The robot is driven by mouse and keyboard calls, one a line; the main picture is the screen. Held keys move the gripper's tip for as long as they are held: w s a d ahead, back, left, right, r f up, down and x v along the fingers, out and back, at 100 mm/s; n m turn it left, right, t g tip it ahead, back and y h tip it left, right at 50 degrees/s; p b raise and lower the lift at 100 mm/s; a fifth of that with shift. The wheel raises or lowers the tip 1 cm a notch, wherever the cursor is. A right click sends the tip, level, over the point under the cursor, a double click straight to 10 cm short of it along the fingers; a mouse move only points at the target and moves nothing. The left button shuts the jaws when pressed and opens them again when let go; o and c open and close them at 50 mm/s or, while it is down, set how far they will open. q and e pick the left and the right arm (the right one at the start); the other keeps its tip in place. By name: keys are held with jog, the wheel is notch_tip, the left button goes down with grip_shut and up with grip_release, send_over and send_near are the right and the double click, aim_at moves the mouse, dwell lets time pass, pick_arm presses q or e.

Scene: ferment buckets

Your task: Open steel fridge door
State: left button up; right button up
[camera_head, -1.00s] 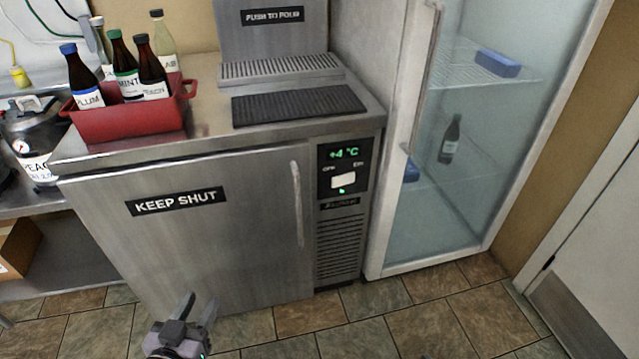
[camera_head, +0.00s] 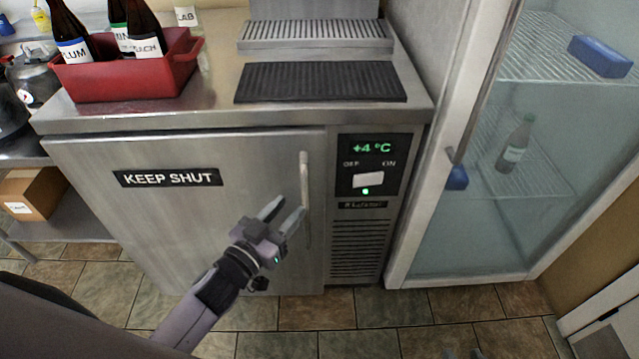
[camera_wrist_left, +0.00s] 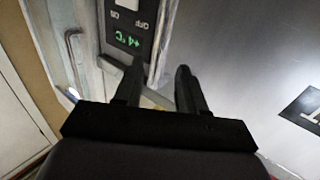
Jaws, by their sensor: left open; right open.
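The steel fridge door (camera_head: 190,225) with a black KEEP SHUT label is closed under the steel counter. Its upright bar handle (camera_head: 305,175) runs along the door's right edge. My left gripper (camera_head: 291,207) is open and empty in front of the door, fingers pointing at the handle's lower part. In the left wrist view the handle (camera_wrist_left: 163,45) shows ahead, between the lines of the two open fingers (camera_wrist_left: 156,72); I cannot tell whether they touch it.
A control panel (camera_head: 372,165) reading +4 °C is right of the door. A glass-door cooler (camera_head: 415,235) stands further right. A red crate (camera_head: 125,82) of bottles and a black mat (camera_head: 320,84) are on the counter. The tiled floor (camera_head: 375,330) in front is clear.

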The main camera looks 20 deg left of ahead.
aim_at(302, 194)
pick_arm(q)
jog(key=shift+b+x, duration=0.35)
jog(key=shift+x, duration=3.05)
grip_shut()
